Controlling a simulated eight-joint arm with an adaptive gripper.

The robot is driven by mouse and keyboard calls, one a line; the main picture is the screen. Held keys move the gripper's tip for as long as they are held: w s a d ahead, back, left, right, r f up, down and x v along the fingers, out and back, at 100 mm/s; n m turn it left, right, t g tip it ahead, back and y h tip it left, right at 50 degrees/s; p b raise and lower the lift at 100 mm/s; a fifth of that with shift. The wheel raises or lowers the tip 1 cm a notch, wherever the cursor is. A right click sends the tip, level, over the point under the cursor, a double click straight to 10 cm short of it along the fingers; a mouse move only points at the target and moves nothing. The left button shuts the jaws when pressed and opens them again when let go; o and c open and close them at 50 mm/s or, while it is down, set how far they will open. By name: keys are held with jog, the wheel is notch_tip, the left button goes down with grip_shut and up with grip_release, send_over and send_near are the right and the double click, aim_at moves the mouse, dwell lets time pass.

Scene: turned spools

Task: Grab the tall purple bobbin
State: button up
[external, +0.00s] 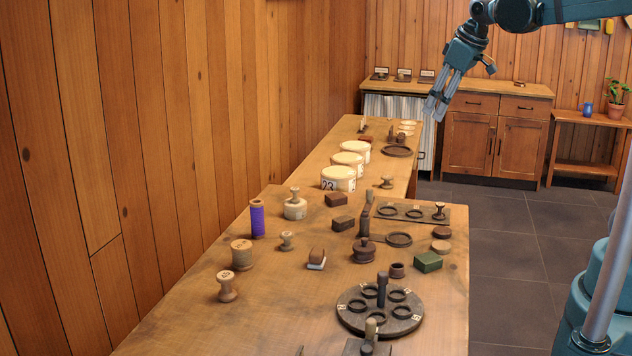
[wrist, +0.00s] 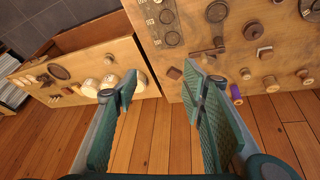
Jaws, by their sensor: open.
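The tall purple bobbin (external: 257,220) stands upright on the near table at its left edge, with wooden ends above and below the purple winding. In the wrist view the purple bobbin (wrist: 236,92) shows just right of the right finger. My gripper (external: 436,108) is high above the far part of the tables, well away from the bobbin, pointing down. In the wrist view my gripper (wrist: 161,85) is open, with its fingers wide apart and nothing between them.
A round ringed rack (external: 380,309) and a green block (external: 428,262) lie to the right. A plank wall (external: 150,130) runs along the left.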

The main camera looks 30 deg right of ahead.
jog(key=w+a+r+n+g+p, duration=0.1)
jog(key=w+a+r+n+p, duration=0.1)
jog(key=w+a, duration=0.45)
jog(key=n+g+h+p, duration=0.1)
jog(key=n+g+p, duration=0.3)
jog(key=n+p, duration=0.4)
send_over(257, 209)
jog(key=w+b, duration=0.1)
jog(key=w, duration=0.1)
notch_tip(257, 209, down, 13)
jog(key=shift+n, duration=0.3)
jog(key=shift+s+d+f, duration=0.1)
jog(key=shift+d+f, duration=0.1)
jog(key=shift+f, duration=3.4)
jog(key=shift+d+f, duration=0.2)
jog(key=shift+f, duration=3.4)
jog(key=shift+f, duration=0.1)
jog(key=shift+f, duration=1.2)
